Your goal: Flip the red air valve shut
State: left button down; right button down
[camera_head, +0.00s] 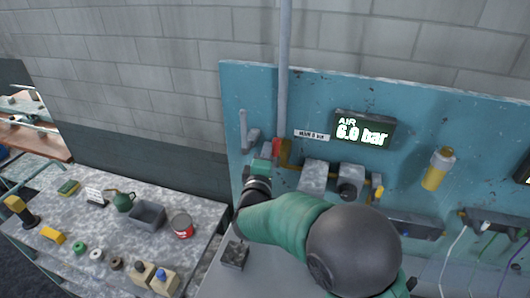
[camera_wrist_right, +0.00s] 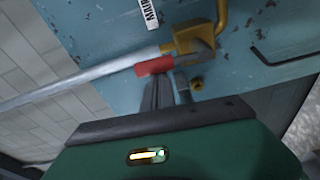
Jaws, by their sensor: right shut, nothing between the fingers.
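The red air valve handle (camera_head: 277,146) shows in the head view at the foot of a grey vertical pipe on the teal panel. In the right wrist view the red handle (camera_wrist_right: 155,66) lies roughly along the pipe, beside a brass valve body (camera_wrist_right: 190,40). My right gripper (camera_head: 266,160) is at the handle in the head view and partly hides the area below it. In the wrist view its dark fingers (camera_wrist_right: 166,90) are shut and empty, with their tips right by the red handle; I cannot tell whether they touch it. My left gripper is out of view.
A display (camera_head: 363,130) reads "AIR 6.0 bar". The grey pipe (camera_head: 284,70) rises above the valve. A bench with a red can (camera_head: 182,225) stands at left.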

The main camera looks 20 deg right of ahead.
jog(key=d+m+b, duration=0.1)
jog(key=m+b, duration=0.1)
jog(key=s+d+m+b, duration=0.1)
jog(key=m, duration=0.1)
jog(key=shift+s+f+h+b, duration=0.2)
jog(key=shift+h+b, duration=0.1)
jog(key=shift+b, duration=0.1)
jog(key=s+d+f+m+h+b, duration=0.2)
jog(key=s+d+f+m+b, duration=0.1)
jog(key=m+b, duration=1)
jog(key=shift+d+f+m, duration=0.3)
jog(key=shift+d+f, duration=0.45)
jog(key=shift+d, duration=0.25)
jog(key=shift+s+f, duration=0.1)
jog(key=shift+f, duration=0.1)
